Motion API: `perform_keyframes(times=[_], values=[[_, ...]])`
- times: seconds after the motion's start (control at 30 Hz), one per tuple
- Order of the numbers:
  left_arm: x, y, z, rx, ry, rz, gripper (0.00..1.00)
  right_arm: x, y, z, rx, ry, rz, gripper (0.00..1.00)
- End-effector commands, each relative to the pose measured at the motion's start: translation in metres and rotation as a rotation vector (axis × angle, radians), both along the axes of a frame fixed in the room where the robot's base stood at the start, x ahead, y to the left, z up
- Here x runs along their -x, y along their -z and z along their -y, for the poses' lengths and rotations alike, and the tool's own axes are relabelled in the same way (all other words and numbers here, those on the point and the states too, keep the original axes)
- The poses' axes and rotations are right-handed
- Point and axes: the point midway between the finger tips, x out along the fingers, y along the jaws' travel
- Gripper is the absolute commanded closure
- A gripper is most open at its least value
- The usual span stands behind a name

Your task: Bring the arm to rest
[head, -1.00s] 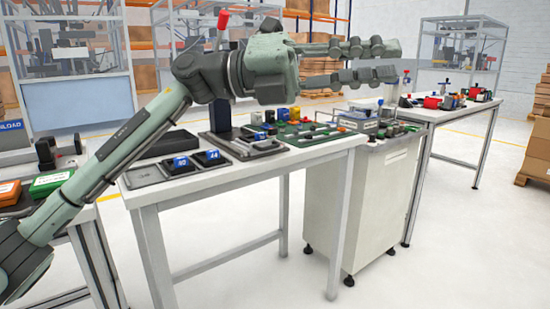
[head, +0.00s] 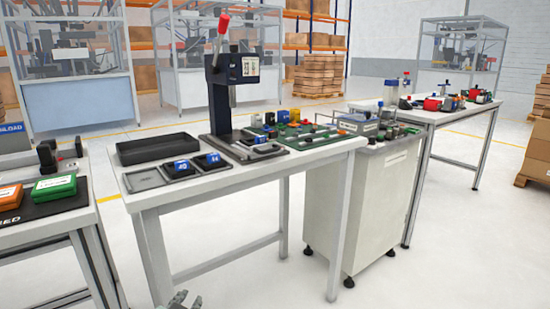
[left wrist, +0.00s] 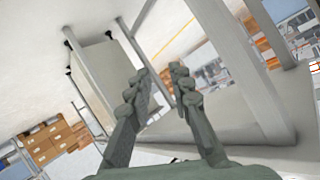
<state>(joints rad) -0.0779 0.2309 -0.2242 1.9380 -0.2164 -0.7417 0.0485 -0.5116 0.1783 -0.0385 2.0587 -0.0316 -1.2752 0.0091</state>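My left gripper (head: 188,299) shows only as grey-green fingertips at the bottom edge of the head view, low in front of the workbench (head: 250,179). The rest of the left arm is out of view. In the left wrist view the two fingers of the left gripper (left wrist: 162,70) stand apart with an empty gap between them, so it is open and holds nothing. The wrist view looks tilted past white table legs and a cabinet. My right gripper is in neither view.
A side table (head: 50,240) with green and orange boxes is at the left. The floor in front is clear.

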Motion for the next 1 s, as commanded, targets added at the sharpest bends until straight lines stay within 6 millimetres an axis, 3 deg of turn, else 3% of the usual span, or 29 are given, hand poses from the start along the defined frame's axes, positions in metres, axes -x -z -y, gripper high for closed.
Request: perform_keyframes(times=[0.03,0.2,0.3,0.4,0.5,0.67,1.0], values=[[0.026,0.030,-0.010,0.014,-0.033,-0.094,0.79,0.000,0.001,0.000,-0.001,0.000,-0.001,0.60],[0.120,0.115,-0.040,0.048,-0.141,-0.403,0.79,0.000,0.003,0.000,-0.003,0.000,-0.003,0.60],[0.178,0.150,-0.053,0.063,-0.193,-0.567,0.79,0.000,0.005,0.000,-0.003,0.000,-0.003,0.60],[0.225,0.171,-0.061,0.074,-0.231,-0.693,0.79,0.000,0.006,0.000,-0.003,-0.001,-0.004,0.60],[0.258,0.183,-0.065,0.082,-0.256,-0.777,0.79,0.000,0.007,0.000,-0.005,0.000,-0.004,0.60],[0.278,0.190,-0.068,0.086,-0.271,-0.829,0.79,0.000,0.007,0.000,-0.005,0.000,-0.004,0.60],[0.277,0.190,-0.068,0.085,-0.270,-0.829,0.79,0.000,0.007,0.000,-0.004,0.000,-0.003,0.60]])
